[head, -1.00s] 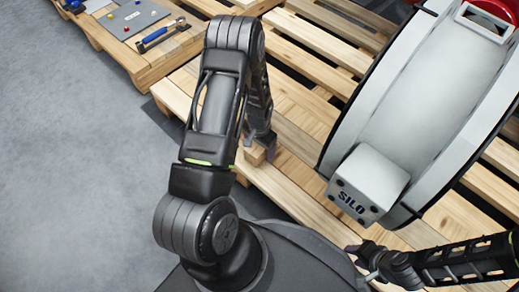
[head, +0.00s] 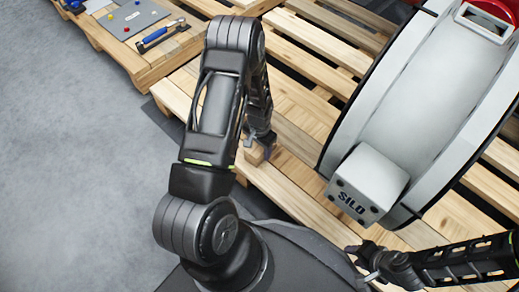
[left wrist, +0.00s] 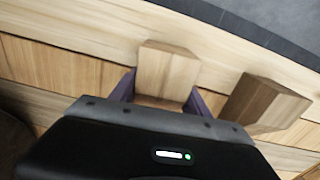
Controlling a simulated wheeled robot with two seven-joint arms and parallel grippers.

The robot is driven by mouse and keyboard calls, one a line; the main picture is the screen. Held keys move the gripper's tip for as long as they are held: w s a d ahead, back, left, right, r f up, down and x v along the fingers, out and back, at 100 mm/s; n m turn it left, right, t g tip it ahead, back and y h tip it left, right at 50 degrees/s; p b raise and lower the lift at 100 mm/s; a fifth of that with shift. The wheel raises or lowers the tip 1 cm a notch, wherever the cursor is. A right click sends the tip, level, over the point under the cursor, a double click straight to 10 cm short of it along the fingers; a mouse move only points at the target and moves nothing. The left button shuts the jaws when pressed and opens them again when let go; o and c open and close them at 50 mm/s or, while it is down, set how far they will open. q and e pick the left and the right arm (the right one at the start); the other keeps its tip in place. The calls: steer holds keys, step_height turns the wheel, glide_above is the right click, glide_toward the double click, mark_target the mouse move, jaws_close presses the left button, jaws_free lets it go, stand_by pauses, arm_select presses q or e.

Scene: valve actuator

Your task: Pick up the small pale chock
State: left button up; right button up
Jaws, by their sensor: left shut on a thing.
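The small pale chock (left wrist: 167,72) is a light wooden block between the two purple fingertips of my left gripper (left wrist: 162,88) in the left wrist view. The gripper is shut on it, low over the pallet; I cannot tell whether the chock still touches the boards. In the head view my left gripper (head: 263,146) is partly hidden by its own arm, and a wooden block (head: 254,156) shows beside it. My right gripper (head: 363,262) is at the lower right, with its fingers apart and nothing between them.
A second, darker wooden block (left wrist: 262,103) stands close to the right of the left gripper. A large white valve body marked SILO (head: 362,184) rests on the slatted pallet (head: 290,193). A grey board (head: 127,17) and a blue-handled tool (head: 155,38) lie on another pallet at upper left.

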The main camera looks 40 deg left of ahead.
arm_select(q)
steer(key=shift+c, duration=1.1)
